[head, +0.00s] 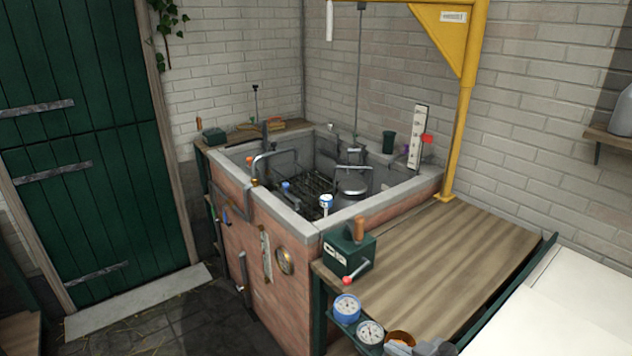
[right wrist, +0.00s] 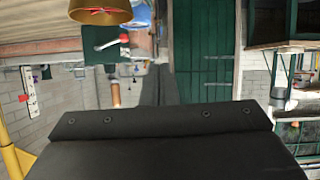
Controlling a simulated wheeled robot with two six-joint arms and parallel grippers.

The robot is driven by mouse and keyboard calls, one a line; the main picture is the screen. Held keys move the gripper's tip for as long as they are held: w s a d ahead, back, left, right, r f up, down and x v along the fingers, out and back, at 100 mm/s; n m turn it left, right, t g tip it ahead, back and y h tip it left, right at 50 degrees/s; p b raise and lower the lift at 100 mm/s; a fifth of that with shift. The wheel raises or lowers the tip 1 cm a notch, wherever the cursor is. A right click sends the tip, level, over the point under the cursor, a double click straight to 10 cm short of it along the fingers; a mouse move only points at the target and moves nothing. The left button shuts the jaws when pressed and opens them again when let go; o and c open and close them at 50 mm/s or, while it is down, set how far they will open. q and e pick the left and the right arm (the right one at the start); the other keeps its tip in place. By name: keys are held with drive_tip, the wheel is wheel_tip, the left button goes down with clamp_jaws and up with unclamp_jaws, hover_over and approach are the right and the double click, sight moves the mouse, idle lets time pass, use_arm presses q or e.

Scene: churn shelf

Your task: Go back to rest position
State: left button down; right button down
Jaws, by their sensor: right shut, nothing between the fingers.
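My right gripper (right wrist: 159,70) shows in the right wrist view, its two dark fingers together with nothing seen between them. In the head view, a grey part at the bottom edge, right of a copper-coloured cup (head: 401,338), seems to be my right gripper (head: 432,348); most of it is cut off. In the upside-down right wrist view, the cup (right wrist: 100,12) is at the top, apart from the fingers. My left gripper is not in either view.
A green control box (head: 349,250) with a red-knobbed lever and two round gauges (head: 347,306) sit by the wooden worktop (head: 440,250). Behind is a brick basin (head: 270,240) with a lidded churn (head: 352,188). A yellow post (head: 460,130) rises at the worktop's back. Most of the worktop is clear.

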drive_tip(key=s+d+f+m+g+h, duration=0.25)
drive_tip(key=s+d, duration=0.25)
drive_tip(key=s, duration=0.4)
drive_tip(key=s+d+f+m+g+h, duration=0.25)
drive_tip(key=s+d+h, duration=0.2)
drive_tip(key=s, duration=0.45)
drive_tip(key=s+d+f+m+g+h, duration=0.25)
drive_tip(key=s+d, duration=0.25)
drive_tip(key=s, duration=0.4)
wheel_tip(320, 180, down, 23)
drive_tip(key=w+d, duration=0.1)
drive_tip(key=s+a+f+g+y, duration=0.1)
drive_tip(key=s+f+g, duration=0.1)
drive_tip(key=s+f, duration=1.3)
drive_tip(key=shift+f+m, duration=0.35)
drive_tip(key=shift+f, duration=0.8)
